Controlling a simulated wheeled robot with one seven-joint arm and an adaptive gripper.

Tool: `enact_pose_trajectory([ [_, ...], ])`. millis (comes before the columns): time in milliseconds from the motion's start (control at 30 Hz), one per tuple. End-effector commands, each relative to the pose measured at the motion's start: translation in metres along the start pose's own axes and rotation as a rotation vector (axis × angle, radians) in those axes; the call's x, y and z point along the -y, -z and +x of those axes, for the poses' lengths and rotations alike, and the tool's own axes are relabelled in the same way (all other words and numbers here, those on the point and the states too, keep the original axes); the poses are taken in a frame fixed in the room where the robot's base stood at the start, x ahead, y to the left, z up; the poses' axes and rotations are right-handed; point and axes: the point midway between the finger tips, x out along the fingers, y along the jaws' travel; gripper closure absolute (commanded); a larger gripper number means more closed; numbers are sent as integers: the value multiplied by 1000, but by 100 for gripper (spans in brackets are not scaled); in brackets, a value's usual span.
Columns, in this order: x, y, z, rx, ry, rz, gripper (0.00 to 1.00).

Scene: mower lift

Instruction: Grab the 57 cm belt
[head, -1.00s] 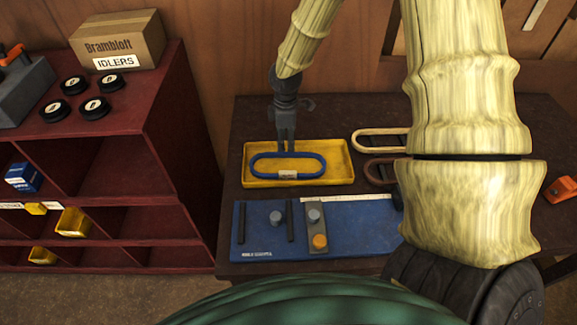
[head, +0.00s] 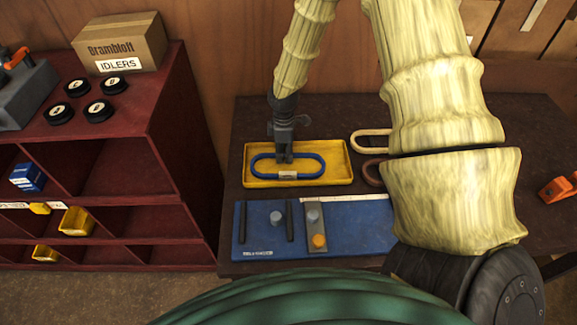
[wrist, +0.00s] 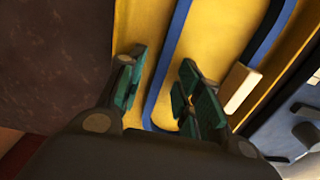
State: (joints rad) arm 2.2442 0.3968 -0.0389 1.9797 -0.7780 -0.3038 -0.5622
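A blue belt loop (head: 322,166) with a pale tag (head: 288,175) lies in a yellow tray (head: 341,150) on the dark table. The tag's writing is too small to read. My gripper (head: 284,160) is low over the tray, inside or over the loop's outline. In the wrist view my gripper (wrist: 163,88) is open, its green-padded fingers apart. One strand of the blue belt (wrist: 172,45) runs through the gap between them; contact cannot be told. The pale tag (wrist: 240,88) is on the other strand, right of the fingers.
A cream belt (head: 370,133) and a brown belt (head: 370,172) lie right of the tray, partly hidden by my arm. A blue board (head: 355,225) with pegs is in front. A red shelf (head: 185,150) stands left, with an IDLERS box (head: 120,40) on top.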

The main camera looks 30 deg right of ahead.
Motion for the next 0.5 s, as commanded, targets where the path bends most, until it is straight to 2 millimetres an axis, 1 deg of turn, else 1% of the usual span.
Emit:
enact_pose_trajectory([
  [33, 0, 0, 0, 0, 0, 0, 69],
  [167, 0, -1, 0, 0, 0, 1, 92],
  [200, 0, -1, 0, 0, 0, 1, 100],
  [500, 0, -1, 0, 0, 0, 1, 100],
])
